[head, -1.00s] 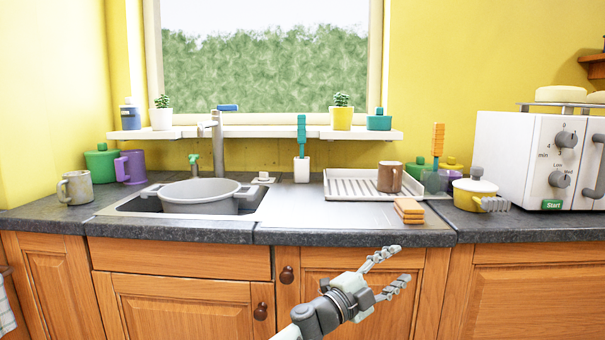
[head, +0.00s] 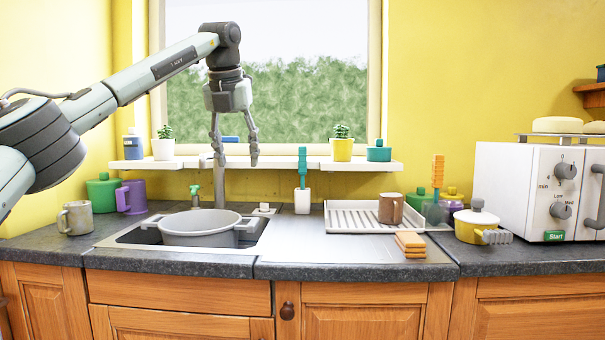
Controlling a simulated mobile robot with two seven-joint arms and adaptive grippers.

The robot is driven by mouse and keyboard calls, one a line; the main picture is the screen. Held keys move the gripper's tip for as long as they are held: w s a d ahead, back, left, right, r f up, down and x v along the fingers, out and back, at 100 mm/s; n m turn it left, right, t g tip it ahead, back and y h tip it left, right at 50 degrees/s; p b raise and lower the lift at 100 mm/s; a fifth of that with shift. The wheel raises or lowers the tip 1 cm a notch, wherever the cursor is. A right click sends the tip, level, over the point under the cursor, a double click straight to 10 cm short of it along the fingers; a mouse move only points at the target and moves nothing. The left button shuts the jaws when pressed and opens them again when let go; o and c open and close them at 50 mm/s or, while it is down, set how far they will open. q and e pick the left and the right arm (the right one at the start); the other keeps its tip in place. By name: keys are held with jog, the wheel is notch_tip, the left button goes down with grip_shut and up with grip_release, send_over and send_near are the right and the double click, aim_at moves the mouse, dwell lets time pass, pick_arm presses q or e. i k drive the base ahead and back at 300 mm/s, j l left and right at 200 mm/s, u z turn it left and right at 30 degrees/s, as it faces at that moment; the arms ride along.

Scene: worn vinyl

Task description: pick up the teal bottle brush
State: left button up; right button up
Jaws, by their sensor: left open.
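My right gripper is not in view.
A grey pot (head: 200,230) sits in the sink. The window shelf (head: 280,161) carries plants and bottles. A dish rack (head: 350,221) with a brown mug (head: 391,208) is right of the holder. Orange sponges (head: 410,243) lie in front. An orange brush (head: 437,170) stands farther right.

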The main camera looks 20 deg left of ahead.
aim_at(301, 150)
jog(key=i, duration=1.5)
